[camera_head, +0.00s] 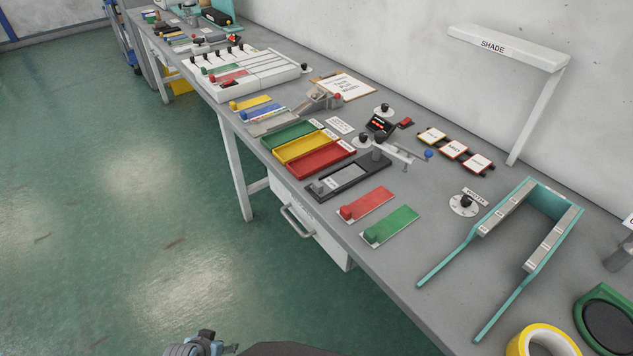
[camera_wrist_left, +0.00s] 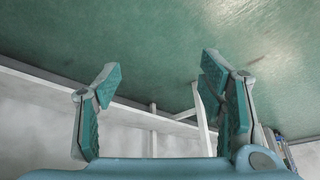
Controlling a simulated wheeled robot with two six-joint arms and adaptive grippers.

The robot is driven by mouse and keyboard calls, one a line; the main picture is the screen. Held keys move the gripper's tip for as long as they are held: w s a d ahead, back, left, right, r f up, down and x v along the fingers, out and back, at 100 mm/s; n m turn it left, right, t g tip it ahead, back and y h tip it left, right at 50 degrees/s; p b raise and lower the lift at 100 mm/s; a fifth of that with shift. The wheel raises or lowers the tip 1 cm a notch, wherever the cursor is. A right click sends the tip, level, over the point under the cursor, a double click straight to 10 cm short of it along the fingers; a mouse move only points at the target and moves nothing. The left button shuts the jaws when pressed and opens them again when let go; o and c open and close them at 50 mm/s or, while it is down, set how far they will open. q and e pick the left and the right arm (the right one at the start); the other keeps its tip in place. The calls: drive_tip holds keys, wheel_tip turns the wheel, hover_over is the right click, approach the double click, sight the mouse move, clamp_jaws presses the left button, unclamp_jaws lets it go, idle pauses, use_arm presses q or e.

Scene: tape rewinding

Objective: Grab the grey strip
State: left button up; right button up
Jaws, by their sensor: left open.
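A flat grey strip (camera_head: 272,123) lies on the grey workbench (camera_head: 405,262), beside a blue strip (camera_head: 262,110) and a yellow strip (camera_head: 250,103). Another grey piece (camera_head: 345,179) lies in a dark tray nearer to me; I cannot tell which of the two the task means. My left gripper (camera_wrist_left: 160,78) is open and empty in the left wrist view, with floor and bench legs beyond it. Part of my left arm (camera_head: 205,345) shows at the bottom edge of the head view, well away from both grey pieces. My right gripper is not in view.
Green, yellow and red trays (camera_head: 302,148) stand at mid-bench. A red strip (camera_head: 367,203) and a green strip (camera_head: 390,225) lie nearer. A teal forked frame (camera_head: 530,205), a yellow tape roll (camera_head: 543,340) and a white shade shelf (camera_head: 508,45) are at the right. The front floor is clear.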

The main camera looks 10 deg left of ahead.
use_arm(q)
drive_tip(key=w+a+r+t+h, duration=0.1)
drive_tip(key=w+r+t, duration=0.2)
drive_tip(key=w+r, duration=0.9)
wheel_tip(320, 180, up, 30)
drive_tip(key=m+t+h+b, duration=0.1)
drive_tip(key=m+t+h, duration=0.1)
drive_tip(key=m+h, duration=0.7)
hover_over(315, 184)
drive_tip(key=s+a, duration=0.8)
drive_tip(key=s, duration=0.2)
drive_tip(key=shift+y, duration=0.3)
drive_tip(key=x, duration=0.4)
drive_tip(key=b+x, duration=0.1)
drive_tip(key=x, duration=0.8)
drive_tip(key=shift+w+f, duration=0.2)
drive_tip(key=shift+f, duration=0.2)
drive_tip(key=shift+r, duration=0.1)
clamp_jaws()
